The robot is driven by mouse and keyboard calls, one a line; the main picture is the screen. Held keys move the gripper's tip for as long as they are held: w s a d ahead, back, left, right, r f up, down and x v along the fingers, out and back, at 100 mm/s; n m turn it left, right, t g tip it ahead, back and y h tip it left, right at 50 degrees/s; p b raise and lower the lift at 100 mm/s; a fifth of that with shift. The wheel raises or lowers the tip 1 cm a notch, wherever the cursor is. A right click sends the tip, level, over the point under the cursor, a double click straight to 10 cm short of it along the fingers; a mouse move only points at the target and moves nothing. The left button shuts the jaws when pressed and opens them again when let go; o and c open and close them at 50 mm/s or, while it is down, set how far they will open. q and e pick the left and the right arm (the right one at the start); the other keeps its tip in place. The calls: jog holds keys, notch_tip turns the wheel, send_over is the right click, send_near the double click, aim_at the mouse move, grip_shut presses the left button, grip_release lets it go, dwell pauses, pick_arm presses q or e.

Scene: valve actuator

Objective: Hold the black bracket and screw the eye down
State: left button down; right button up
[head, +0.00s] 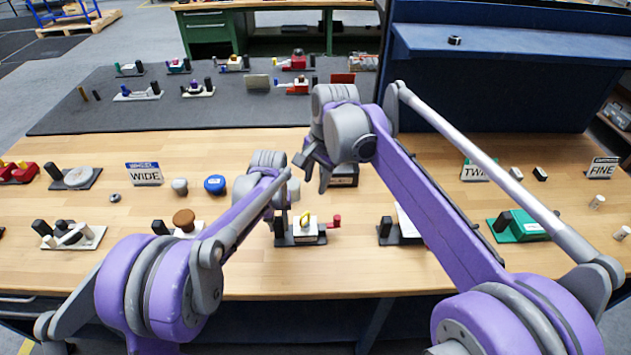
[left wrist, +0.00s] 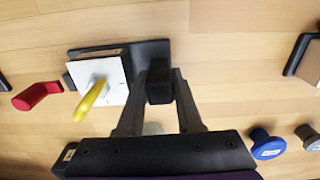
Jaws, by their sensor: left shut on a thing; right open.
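The black bracket (head: 312,241) stands on the wooden bench with a white block (head: 304,230) on its base; its base (left wrist: 148,50) also shows in the left wrist view. A red handle (head: 333,221) is at the block's right side. My left gripper (left wrist: 158,88) is shut on the bracket's black upright post, beside the block. My right gripper (head: 312,176) is open and empty, above and behind the yellow eye.
A brown-knobbed fixture (head: 184,220) stands to the left, and another black-based fixture (head: 400,232) to the right. Blue (head: 215,184) and grey (head: 180,186) knobs lie behind left. A sign reading WIDE (head: 145,173) stands at left. Bare wood lies in front of the bracket.

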aim_at(306, 214)
jog(key=f+m, duration=0.4)
jog(key=m, duration=0.8)
jog(key=a+f+m, duration=0.1)
jog(key=f+m, duration=0.3)
jog(key=m, duration=0.8)
jog(key=w+a+f+m, duration=0.1)
jog(key=f+m, duration=0.3)
jog(key=m, duration=0.8)
jog(key=shift+w+a, duration=0.1)
jog(key=shift+a, duration=0.1)
